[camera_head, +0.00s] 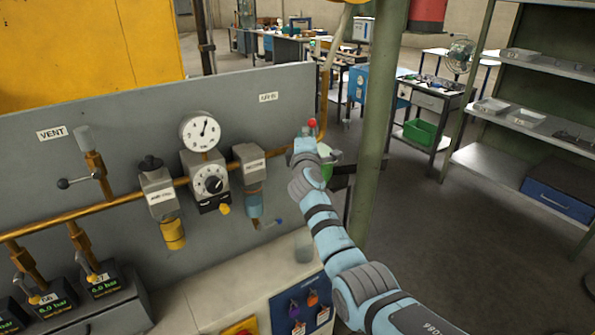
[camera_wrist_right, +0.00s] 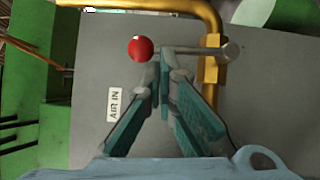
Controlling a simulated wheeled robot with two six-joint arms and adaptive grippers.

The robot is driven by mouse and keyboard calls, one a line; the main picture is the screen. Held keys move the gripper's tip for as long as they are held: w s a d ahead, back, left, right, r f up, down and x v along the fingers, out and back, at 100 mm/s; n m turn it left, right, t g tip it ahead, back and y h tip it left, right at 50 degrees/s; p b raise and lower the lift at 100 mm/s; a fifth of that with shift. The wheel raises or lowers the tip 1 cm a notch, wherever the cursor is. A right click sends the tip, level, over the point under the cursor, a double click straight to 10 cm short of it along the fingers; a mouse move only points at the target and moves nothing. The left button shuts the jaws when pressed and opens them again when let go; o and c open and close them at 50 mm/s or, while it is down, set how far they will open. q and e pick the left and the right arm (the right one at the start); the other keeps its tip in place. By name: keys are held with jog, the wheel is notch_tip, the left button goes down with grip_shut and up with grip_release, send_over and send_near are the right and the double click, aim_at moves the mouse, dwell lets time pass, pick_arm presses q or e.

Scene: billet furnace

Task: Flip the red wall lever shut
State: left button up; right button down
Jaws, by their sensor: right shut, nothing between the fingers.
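The red wall lever shows as a red ball knob (camera_head: 311,123) at the right end of the grey panel in the head view. In the wrist view the red knob (camera_wrist_right: 140,48) sits left of the fingertips, and its grey lever arm (camera_wrist_right: 205,50) runs right to a brass pipe fitting. My right gripper (camera_head: 309,138) is just below the knob in the head view. In the wrist view my right gripper (camera_wrist_right: 163,62) is shut and empty, its tips overlapping the lever beside the knob; contact is unclear. My left gripper is not in view.
The grey panel (camera_head: 110,105) carries a gauge (camera_head: 200,131), a regulator (camera_head: 207,183), a copper pipe (camera_head: 110,202) and an "AIR IN" label (camera_wrist_right: 115,105). A green post (camera_head: 376,110) stands close right of my right arm. Open floor (camera_head: 465,240) lies farther right, before shelves.

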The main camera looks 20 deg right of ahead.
jog(key=shift+a, duration=0.1)
jog(key=w+a+p+v, duration=0.1)
jog(key=a+p+v, duration=0.1)
jog(key=v, duration=1)
jog(key=shift+s+a, duration=0.35)
jog(key=shift+a, duration=0.05)
